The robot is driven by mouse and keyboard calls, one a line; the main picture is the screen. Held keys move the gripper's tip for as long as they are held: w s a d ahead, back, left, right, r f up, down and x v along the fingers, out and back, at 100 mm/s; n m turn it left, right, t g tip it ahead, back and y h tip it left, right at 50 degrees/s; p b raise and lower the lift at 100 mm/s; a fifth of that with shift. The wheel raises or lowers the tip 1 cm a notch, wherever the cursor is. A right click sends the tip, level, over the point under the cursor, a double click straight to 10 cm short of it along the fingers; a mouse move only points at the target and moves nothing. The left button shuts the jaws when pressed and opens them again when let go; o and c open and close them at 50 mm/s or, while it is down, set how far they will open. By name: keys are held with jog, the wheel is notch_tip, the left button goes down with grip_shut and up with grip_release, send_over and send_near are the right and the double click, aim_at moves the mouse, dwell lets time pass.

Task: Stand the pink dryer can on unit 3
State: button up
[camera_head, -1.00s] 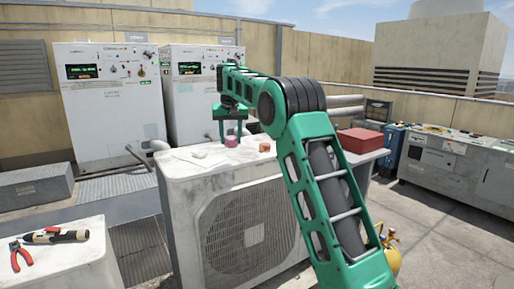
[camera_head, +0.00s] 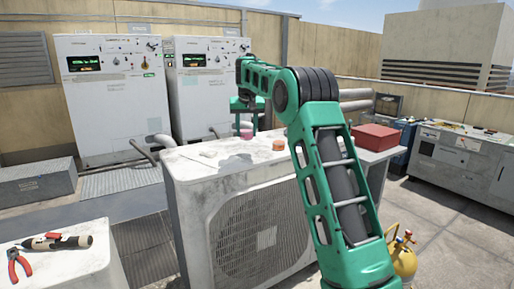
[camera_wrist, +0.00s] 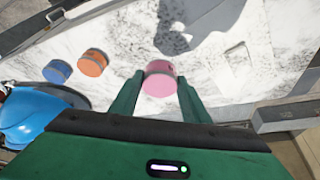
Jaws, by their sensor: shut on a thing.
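The pink can (camera_head: 246,134) is between the fingers of my green gripper (camera_head: 246,126), over the far part of the top of the large grey condenser unit (camera_head: 185,178). In the wrist view the pink can (camera_wrist: 159,82) sits between the two fingertips (camera_wrist: 160,80), which are shut on it. Its round end faces the camera. I cannot tell whether its base touches the surface below. I cannot read a number on any unit, so I cannot tell which is unit 3.
An orange can (camera_head: 279,144) stands on the same top; the wrist view also shows a blue can (camera_wrist: 57,71) beside it. A red box (camera_head: 376,137) is at the right. Two white cabinets (camera_head: 110,100) stand behind. Pliers and a tool (camera_head: 55,242) lie front left.

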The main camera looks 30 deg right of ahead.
jog(key=d+f, duration=0.2)
jog(key=d, duration=0.1)
jog(key=d+f, duration=0.1)
jog(key=d, duration=0.1)
jog(key=shift+s+d+f, duration=0.1)
jog(key=shift+s+d, duration=0.1)
jog(key=shift+s, duration=0.15)
jog(key=shift+f, duration=1.95)
jog(key=o, duration=1.1)
